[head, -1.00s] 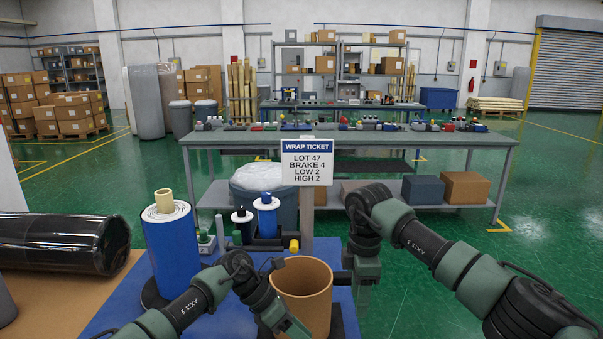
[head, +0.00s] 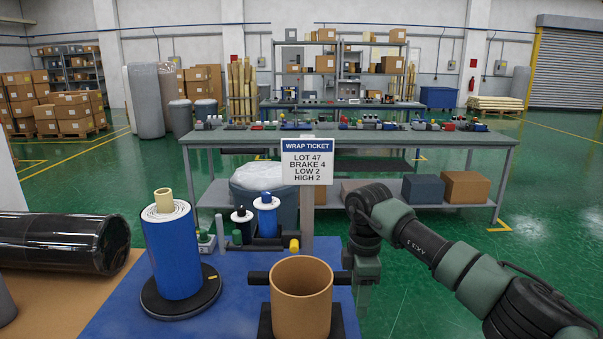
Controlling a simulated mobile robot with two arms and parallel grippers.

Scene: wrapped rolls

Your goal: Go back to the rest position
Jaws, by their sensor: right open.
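My right gripper (head: 362,298) hangs pointing down just right of the brown cardboard tube (head: 302,292); it is open, and its fingers are small and dark in the head view. I see nothing between them. My left gripper and arm are out of view. The tube stands upright and open at the top on a dark base (head: 264,325), with a dark bar showing on both sides of it. The wrap ticket sign (head: 307,162) reads lot 47, brake 4, low 2, high 2.
A blue-wrapped roll (head: 172,255) stands on a black round base (head: 180,302) on the blue mat (head: 225,325). A black wrapped roll (head: 60,243) lies at the left. A long workbench (head: 400,140) is farther back.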

